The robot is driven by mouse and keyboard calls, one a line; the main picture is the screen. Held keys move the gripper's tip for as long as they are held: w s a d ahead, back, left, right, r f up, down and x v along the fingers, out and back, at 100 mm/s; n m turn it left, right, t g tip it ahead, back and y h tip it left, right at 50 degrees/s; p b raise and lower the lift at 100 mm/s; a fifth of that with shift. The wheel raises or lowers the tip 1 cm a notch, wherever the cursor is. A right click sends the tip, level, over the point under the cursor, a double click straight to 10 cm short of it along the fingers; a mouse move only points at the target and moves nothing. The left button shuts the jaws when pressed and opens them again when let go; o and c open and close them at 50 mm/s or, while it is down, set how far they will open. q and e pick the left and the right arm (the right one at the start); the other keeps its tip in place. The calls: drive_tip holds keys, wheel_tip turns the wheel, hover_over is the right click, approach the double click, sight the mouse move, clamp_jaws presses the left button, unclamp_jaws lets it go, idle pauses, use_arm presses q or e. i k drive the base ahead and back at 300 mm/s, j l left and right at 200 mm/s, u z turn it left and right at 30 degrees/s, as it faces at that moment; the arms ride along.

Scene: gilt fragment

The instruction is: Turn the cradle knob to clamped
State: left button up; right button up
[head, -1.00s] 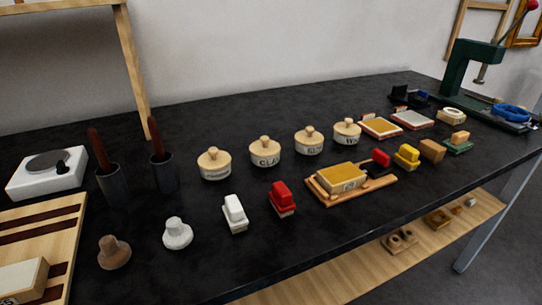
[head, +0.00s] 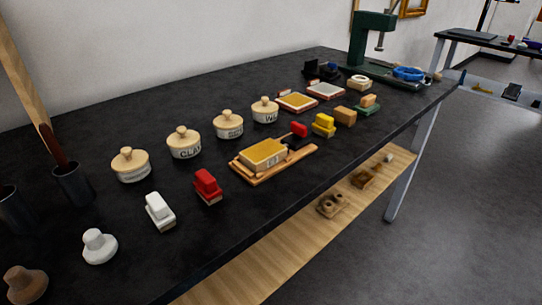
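A wooden tray (head: 245,172) lies on the black bench and holds a block with a gold top and a marked pale side (head: 264,154). It resembles a cradle, but I cannot be sure that it is one. A small red piece (head: 299,129) stands at its far right end beside a dark part; I cannot tell whether this is the knob or how it is set. Neither of my grippers is in view.
The black bench (head: 150,265) bears several lidded jars (head: 184,143), a red block (head: 207,187), a white block (head: 160,211) and a yellow block (head: 323,125). A green press (head: 370,45) stands at the far end. Open floor (head: 460,200) lies to the right.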

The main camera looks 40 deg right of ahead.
sight(300, 131)
drive_tip(key=z, duration=1.3)
